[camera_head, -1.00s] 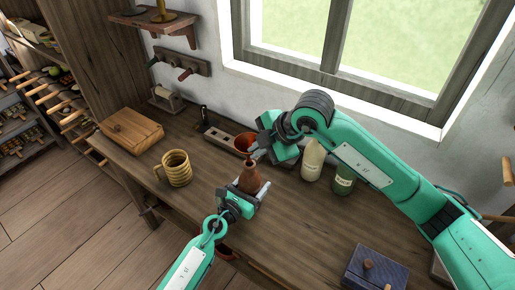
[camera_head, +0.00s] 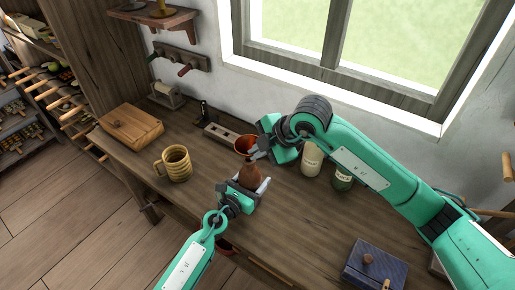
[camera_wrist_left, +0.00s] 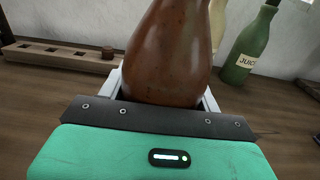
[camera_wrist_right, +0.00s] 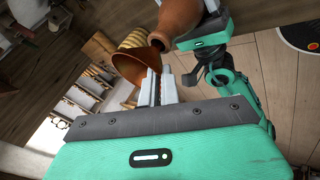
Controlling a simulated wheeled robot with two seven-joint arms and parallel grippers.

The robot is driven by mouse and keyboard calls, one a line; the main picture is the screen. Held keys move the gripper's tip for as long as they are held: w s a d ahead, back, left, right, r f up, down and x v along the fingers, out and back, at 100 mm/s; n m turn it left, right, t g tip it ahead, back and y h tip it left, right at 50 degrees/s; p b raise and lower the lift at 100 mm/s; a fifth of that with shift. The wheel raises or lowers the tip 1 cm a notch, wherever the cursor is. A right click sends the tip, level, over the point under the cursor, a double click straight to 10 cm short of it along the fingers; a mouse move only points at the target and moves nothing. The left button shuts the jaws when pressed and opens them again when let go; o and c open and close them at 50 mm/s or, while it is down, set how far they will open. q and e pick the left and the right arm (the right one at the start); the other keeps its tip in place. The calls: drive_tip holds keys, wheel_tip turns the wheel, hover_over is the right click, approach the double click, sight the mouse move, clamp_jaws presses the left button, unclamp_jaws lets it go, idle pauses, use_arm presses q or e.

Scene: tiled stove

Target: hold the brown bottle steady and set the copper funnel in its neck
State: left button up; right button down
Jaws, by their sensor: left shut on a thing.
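The brown bottle (camera_head: 249,176) stands upright near the table's front edge, its body filling the left wrist view (camera_wrist_left: 170,50). My left gripper (camera_head: 249,190) is shut around its lower body. The copper funnel (camera_head: 243,144) is at the top of the bottle's neck, its wide mouth tilted. My right gripper (camera_head: 256,153) is at the funnel's rim from the right. In the right wrist view its fingers (camera_wrist_right: 165,82) are close together against the funnel (camera_wrist_right: 130,66), apparently pinching its rim. Whether the spout is inside the neck is hard to tell.
A ribbed yellow mug (camera_head: 177,165) and a wooden box (camera_head: 130,130) stand left on the table (camera_head: 290,225). A cream bottle (camera_head: 312,160) and green bottle (camera_head: 343,178) stand behind right. A holed wooden rack (camera_head: 220,135) lies behind. A blue box (camera_head: 375,265) sits front right.

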drive_tip(key=shift+f, duration=0.45)
drive_tip(key=c, duration=1.6)
unclamp_jaws()
drive_tip(key=shift+o, duration=0.2)
drive_tip(key=v, duration=1.2)
use_arm(q)
drive_tip(key=o, duration=1.5)
